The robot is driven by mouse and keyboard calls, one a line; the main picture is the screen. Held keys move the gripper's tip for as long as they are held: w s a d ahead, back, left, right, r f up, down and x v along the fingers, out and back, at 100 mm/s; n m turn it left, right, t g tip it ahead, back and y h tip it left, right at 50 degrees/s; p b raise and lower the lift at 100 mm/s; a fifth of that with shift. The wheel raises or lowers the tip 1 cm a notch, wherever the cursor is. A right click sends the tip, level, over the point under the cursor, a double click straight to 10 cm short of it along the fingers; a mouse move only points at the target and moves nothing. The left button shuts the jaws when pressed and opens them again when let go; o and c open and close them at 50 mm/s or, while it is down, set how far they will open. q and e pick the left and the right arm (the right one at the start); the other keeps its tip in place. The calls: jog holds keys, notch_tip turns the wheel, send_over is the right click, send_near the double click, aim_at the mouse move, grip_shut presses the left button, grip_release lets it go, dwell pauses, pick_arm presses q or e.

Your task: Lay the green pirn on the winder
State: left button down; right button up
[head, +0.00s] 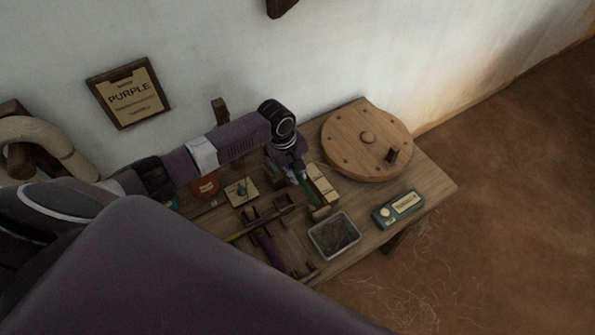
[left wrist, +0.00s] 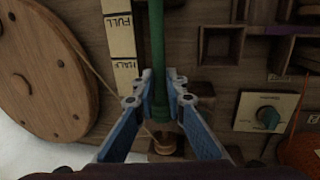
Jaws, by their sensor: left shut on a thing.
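My left gripper (head: 298,174) is over the bench, beside the winder's wheel. In the left wrist view its two blue fingers (left wrist: 160,88) are shut on the green pirn (left wrist: 158,40), a slim green rod running up the picture between them. The pirn shows small in the head view (head: 312,192), partly hidden by the gripper. The winder's round wooden wheel (head: 367,140) stands at the bench's right end, with a dark crank knob. A cord runs from the wheel (left wrist: 42,75) toward a small wooden piece (left wrist: 165,143) behind the fingers. Whether the pirn touches the winder, I cannot tell.
A FULL/HALF gauge board (left wrist: 120,40) lies beside the pirn. A grey tray (head: 334,236), a green-grey box with a dial (head: 398,209) and a dial plate (left wrist: 268,112) are nearby. A PURPLE sign (head: 129,96) hangs on the wall.

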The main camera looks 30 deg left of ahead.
dwell(0.3)
pick_arm(q)
jog(key=c, duration=1.5)
grip_release()
jog(key=shift+c, duration=0.2)
jog(key=shift+r+p, duration=0.6)
jog(key=shift+p, duration=0.1)
notch_tip(320, 180, up, 7)
jog(key=p, duration=0.8)
jog(key=shift+f, duration=0.1)
